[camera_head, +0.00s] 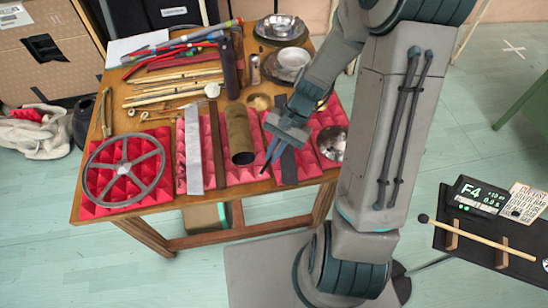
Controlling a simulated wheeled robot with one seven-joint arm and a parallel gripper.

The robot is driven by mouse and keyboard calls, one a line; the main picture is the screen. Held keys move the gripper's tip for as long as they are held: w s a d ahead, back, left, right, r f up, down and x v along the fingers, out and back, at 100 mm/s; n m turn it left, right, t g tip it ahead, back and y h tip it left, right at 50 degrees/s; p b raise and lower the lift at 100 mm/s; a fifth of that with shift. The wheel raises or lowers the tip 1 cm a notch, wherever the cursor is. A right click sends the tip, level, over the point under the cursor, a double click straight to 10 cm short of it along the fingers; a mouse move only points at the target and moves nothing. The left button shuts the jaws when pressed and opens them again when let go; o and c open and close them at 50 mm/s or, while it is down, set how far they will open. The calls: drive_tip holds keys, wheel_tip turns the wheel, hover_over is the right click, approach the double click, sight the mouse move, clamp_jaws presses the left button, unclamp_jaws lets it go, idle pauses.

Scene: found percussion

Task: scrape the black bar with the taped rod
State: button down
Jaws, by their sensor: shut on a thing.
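The black bar (289,170) lies lengthwise on red pyramid foam at the right part of the wooden table. My gripper (273,150) points down just over the bar's left side and covers its middle. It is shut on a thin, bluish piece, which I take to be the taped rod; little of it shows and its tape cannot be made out. Whether its lower end touches the bar or is just apart from it, I cannot tell.
A rusty tube (240,136) and a brown bar (216,145) lie left of my gripper, a spoked wheel (124,170) farther left. Metal bowls (332,143) stand close on the right. Sticks (175,82) lie behind. A mallet (480,236) rests on a stand at right.

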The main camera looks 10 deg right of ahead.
drive_tip(key=w, duration=0.7)
drive_tip(key=s, duration=1)
drive_tip(key=shift+s+a, duration=0.2)
wheel_tip(320, 180, up, 6)
drive_tip(key=p, duration=0.4)
